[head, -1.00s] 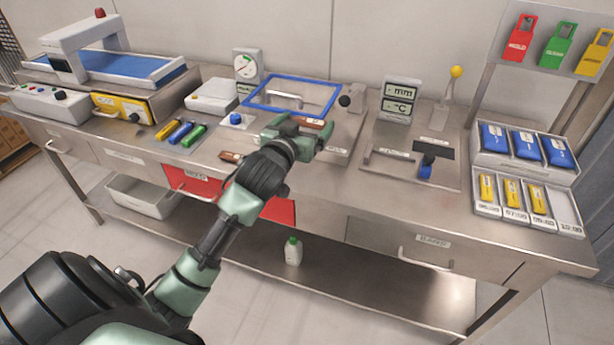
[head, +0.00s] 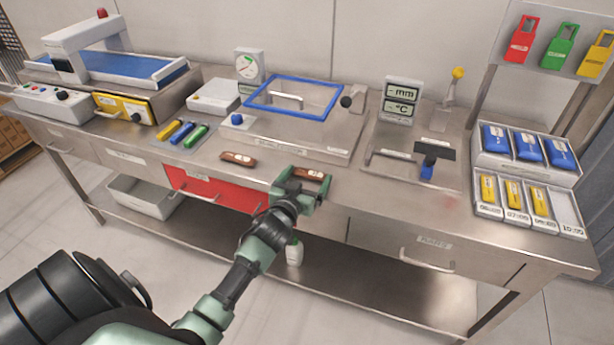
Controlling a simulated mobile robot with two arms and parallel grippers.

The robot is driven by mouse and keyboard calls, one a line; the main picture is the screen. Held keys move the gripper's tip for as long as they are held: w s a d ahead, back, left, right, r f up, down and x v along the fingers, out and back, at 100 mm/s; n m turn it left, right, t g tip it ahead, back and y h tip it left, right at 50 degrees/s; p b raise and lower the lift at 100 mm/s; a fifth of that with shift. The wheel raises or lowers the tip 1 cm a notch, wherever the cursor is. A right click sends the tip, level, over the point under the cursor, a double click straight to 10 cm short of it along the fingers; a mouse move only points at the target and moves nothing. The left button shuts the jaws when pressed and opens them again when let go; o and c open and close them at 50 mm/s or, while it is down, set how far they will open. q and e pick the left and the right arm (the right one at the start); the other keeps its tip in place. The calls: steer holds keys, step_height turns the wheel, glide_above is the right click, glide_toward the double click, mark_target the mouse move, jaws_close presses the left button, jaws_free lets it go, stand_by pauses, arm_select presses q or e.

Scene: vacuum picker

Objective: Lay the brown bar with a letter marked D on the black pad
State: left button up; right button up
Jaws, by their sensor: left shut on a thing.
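My left gripper (head: 302,187) is shut on a brown bar (head: 309,174) with pale marks, at the front edge of the steel bench. I cannot read its letter or tell whether it touches the bench. A second brown bar (head: 238,159) with small pale marks lies on the bench to the left of the gripper. A flat black piece (head: 434,150), which may be the black pad, sits on a metal plate to the right, above a blue part (head: 427,172). My right gripper is not in view.
A steel block with a blue frame lid (head: 294,113) stands behind the gripper. A tray of blue and yellow packs (head: 474,172) is at the right. Yellow, blue and green sticks lie on a grey mat (head: 171,144). The bench front between gripper and tray is clear.

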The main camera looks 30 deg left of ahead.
arm_select(q)
steer(key=o, duration=1)
steer(key=shift+f, duration=0.15)
steer(key=shift+o, duration=0.2)
steer(key=shift+f+b, duration=0.1)
steer(key=shift+b, duration=0.25)
steer(key=b+v, duration=0.1)
steer(key=v, duration=0.6)
steer(key=shift+s, duration=0.4)
